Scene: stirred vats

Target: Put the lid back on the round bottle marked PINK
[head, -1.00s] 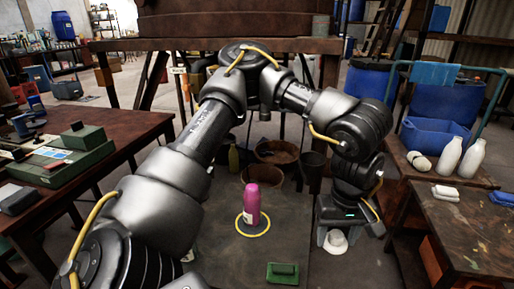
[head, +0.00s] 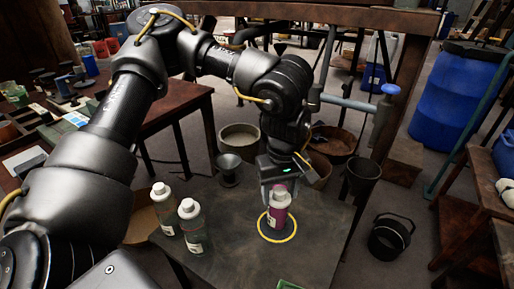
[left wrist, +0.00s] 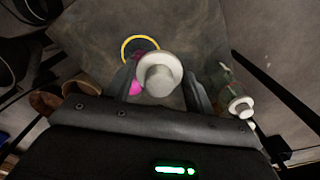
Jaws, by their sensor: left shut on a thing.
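The pink bottle (head: 277,215) stands upright inside a yellow ring (head: 262,232) on the dark table. My left gripper (head: 278,190) is over the bottle and shut on a pale grey-white lid (head: 281,190). In the left wrist view the lid (left wrist: 158,75) sits between the two fingers (left wrist: 160,85). Pink of the bottle (left wrist: 135,88) shows at the lid's left edge, so the two look slightly offset there. The lid hides the bottle's mouth. I cannot tell whether lid and bottle touch. No marking is readable. My right gripper is not in view.
Two pale-capped bottles (head: 163,209) (head: 191,226) stand on the table left of the pink one. The table (head: 225,262) is clear in front of the ring. A green thing (head: 288,285) shows at the bottom edge. A black bucket (head: 390,237) stands on the floor at right.

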